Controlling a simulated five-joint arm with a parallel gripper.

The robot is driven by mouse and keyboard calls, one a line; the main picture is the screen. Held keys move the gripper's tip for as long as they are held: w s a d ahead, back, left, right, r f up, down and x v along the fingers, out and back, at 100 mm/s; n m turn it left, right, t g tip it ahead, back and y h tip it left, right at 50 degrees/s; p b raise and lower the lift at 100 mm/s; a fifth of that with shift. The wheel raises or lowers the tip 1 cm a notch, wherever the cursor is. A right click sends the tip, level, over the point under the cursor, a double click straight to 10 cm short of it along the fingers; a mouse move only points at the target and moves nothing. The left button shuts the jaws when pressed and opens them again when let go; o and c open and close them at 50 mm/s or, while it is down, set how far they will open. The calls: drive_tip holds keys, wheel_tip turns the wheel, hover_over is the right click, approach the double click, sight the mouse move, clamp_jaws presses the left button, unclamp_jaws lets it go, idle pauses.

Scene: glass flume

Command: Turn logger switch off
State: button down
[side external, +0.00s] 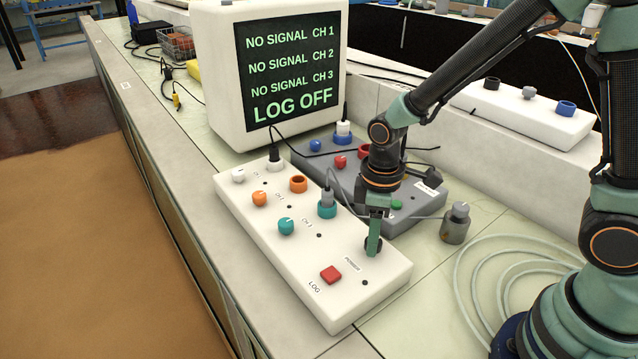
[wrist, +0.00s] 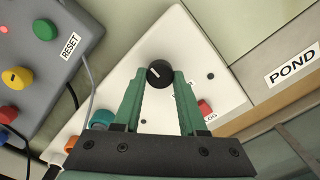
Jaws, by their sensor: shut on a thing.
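The white logger box (side external: 352,295) lies on the bench. My gripper (side external: 373,244) points down at the box's right end. In the wrist view its green fingers (wrist: 159,78) stand on either side of the black knob, shut on it. In the side view the fingers partly hide the knob. The monitor (side external: 290,65) reads "LOG OFF" below several "NO SIGNAL" lines.
The white box also carries orange and teal knobs and sockets with plugged cables. A grey box (side external: 425,213) with coloured knobs stands close behind it. A small grey knobbed cylinder (side external: 455,228) and a coiled pale tube (side external: 500,262) lie to the right.

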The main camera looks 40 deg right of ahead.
drive_tip(key=shift+n, duration=0.5)
drive_tip(key=shift+c, duration=2.3)
unclamp_jaws()
wheel_tip(320, 180, up, 12)
drive_tip(key=shift+r, duration=0.15)
drive_tip(key=s+d+r+m+t, duration=0.4)
drive_tip(key=d+r+m+t, duration=0.1)
drive_tip(key=m, duration=0.4)
drive_tip(key=shift+s+d+r+t, duration=0.3)
drive_tip(key=shift+d+r, duration=0.15)
drive_tip(key=shift+d, duration=0.85)
